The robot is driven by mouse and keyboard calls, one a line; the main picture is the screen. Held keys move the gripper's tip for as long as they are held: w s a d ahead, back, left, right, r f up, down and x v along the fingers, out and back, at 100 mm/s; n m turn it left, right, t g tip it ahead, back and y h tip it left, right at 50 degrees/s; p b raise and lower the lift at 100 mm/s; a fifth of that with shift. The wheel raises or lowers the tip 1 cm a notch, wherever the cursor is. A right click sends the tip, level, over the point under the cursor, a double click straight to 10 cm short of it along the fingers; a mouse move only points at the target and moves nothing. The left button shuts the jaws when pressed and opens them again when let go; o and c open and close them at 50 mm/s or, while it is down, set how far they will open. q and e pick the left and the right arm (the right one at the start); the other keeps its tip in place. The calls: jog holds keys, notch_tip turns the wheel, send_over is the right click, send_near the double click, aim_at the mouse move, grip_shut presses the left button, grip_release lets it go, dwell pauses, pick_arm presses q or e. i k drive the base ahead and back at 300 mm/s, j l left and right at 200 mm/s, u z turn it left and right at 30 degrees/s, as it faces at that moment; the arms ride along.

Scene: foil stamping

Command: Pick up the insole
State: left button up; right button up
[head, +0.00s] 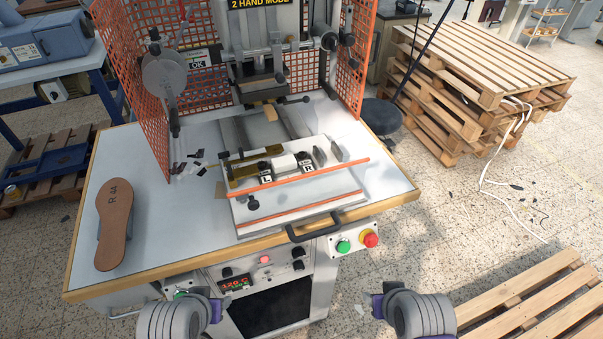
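The insole (114,222) is a flat brown sole shape marked "R 44". It lies on the left part of the white worktable (165,232), near its wooden left edge, apart from the stamping machine. A grey piece shows from under its left and right sides at mid-length. Rounded grey parts of my two arms show at the bottom of the head view, below the table's front edge and apart from the insole. The fingers of both grippers are out of view.
The stamping machine (262,55) stands at the back between orange mesh guards (127,75). Its sliding plate (290,212) with a black handle (314,228) fills the table's middle. Green and red buttons (356,241) sit at the front right. Pallets (470,75) stand right.

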aim_at(114, 201)
jog(key=u, duration=1.5)
jog(key=z, duration=1.55)
jog(key=u, duration=1.55)
jog(key=i+z, duration=0.1)
jog(key=z, duration=0.25)
